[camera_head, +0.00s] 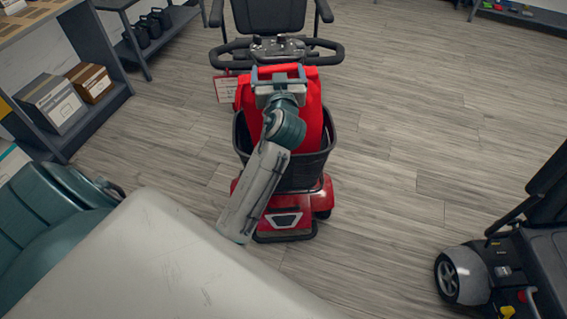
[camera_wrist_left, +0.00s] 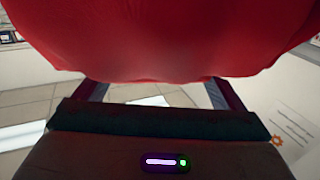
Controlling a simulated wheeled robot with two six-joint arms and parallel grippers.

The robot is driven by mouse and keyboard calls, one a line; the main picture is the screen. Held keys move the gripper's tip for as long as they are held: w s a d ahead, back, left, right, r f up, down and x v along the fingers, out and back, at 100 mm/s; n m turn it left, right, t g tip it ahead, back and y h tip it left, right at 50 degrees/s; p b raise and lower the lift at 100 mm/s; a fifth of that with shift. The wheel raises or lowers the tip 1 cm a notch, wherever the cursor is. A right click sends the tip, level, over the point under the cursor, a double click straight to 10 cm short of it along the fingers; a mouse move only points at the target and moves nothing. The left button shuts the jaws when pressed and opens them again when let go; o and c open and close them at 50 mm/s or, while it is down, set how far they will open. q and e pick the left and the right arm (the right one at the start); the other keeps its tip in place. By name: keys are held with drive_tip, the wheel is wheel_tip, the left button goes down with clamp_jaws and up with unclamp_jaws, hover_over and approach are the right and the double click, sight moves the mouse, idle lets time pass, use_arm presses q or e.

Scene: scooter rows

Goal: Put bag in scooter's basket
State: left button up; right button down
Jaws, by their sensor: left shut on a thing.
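A red bag (camera_head: 313,118) hangs upright at the front of a red mobility scooter (camera_head: 322,196). Its lower part is within the outline of the scooter's black basket (camera_head: 305,178). I cannot tell whether it touches the basket floor. My left gripper (camera_head: 280,76) is shut on the bag's top, at its red handle, just in front of the handlebar. My left forearm covers part of the bag and basket. In the left wrist view the bag (camera_wrist_left: 170,40) fills the top, beyond the fingers. My right gripper is out of view.
The scooter's handlebar (camera_head: 331,52) and black seat (camera_head: 268,14) stand behind the bag. Another scooter (camera_head: 520,262) stands at lower right. A shelf with boxes (camera_head: 52,101) is at left. The floor between scooters is clear.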

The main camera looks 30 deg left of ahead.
use_arm(q)
wheel_tip(320, 180, down, 3)
drive_tip(key=shift+r+b, duration=0.2)
drive_tip(key=shift+b, duration=0.25)
wheel_tip(320, 180, down, 10)
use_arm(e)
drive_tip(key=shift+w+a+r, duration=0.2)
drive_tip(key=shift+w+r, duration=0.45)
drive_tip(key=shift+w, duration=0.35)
use_arm(q)
drive_tip(key=o, duration=1.3)
drive_tip(key=shift+f, duration=0.1)
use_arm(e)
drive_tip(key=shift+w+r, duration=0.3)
